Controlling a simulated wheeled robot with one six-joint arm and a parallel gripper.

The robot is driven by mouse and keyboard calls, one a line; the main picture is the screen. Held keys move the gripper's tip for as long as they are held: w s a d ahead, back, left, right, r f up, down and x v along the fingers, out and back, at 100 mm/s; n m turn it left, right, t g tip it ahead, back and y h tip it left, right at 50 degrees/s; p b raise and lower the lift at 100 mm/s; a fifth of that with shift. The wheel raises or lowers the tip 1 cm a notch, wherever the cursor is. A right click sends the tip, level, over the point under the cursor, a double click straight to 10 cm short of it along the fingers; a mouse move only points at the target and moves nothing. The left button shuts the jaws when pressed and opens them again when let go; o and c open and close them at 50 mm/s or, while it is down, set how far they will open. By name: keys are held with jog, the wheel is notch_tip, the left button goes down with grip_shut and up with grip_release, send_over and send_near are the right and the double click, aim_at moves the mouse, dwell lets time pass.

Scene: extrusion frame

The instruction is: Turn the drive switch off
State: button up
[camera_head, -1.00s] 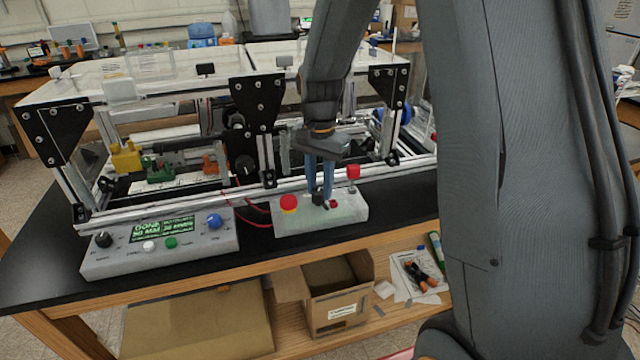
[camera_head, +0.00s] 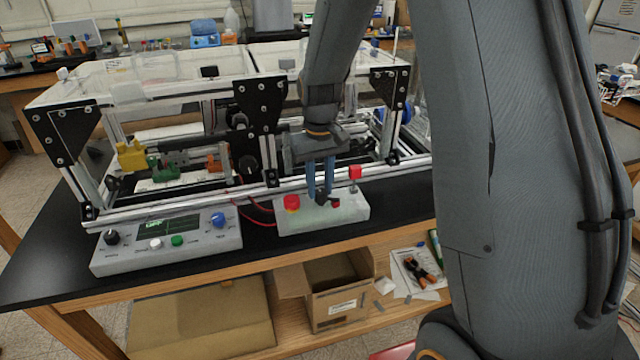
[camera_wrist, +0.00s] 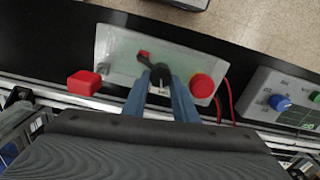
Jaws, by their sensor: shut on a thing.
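The drive switch looks to be the black knob (camera_wrist: 160,74) on top of the pale control box (camera_head: 352,211) at the table's front edge. My gripper (camera_head: 320,199) points down at this box. In the wrist view, my gripper's two blue fingers (camera_wrist: 159,86) are shut on the black knob, one on each side. In the head view the fingers partly hide the knob. A small red part (camera_wrist: 143,56) sits right beside the knob. The grey console (camera_head: 168,242) to the left has a mostly dark display (camera_head: 168,228) with a small green word that seems to read OFF.
A round red button (camera_head: 291,203) sits on the box left of my fingers. A red block on a post (camera_head: 355,172) stands close on their right. The extrusion frame (camera_head: 140,213) runs just behind. A red cable (camera_head: 255,212) lies between console and box.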

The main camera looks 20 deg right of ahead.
aim_at(320, 190)
jog(key=shift+n, duration=2.2)
jog(key=shift+p, duration=0.3)
jog(key=o, duration=1)
jog(key=shift+o, duration=0.2)
jog(key=shift+r, duration=0.1)
notch_tip(320, 190, up, 8)
jog(key=shift+f+b, duration=0.2)
jog(key=shift+b, duration=1)
